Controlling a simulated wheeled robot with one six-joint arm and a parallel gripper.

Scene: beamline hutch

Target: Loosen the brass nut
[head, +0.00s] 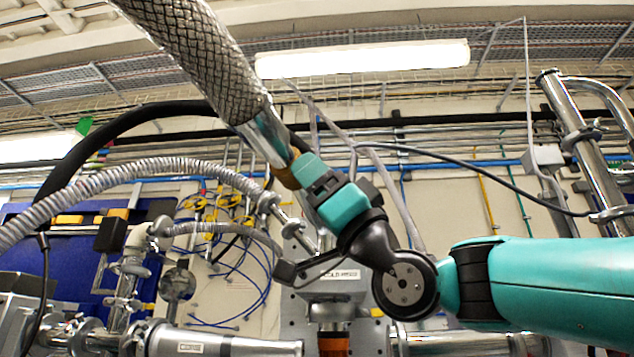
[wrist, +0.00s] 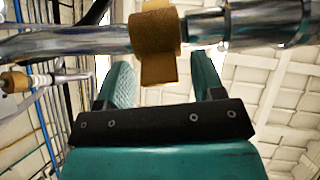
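The brass nut (head: 288,175) sits on a slanting metal pipe below a thick braided hose in the head view, partly hidden by my gripper (head: 302,168). In the wrist view the brass nut (wrist: 155,35) is a faceted collar around the shiny pipe, with a flat part hanging toward my gripper (wrist: 163,64). The two teal fingers are spread to either side of the nut, with a visible gap on each side. I see no finger contact with it; how deep it sits between the fingers is hard to tell.
The braided hose (head: 205,60) runs up to the upper left. A grey corrugated hose (head: 130,175) and a black hose (head: 120,125) curve at left. Metal vacuum fittings (head: 125,280) stand low left. A second brass-coloured fitting (wrist: 15,82) shows at the wrist view's left.

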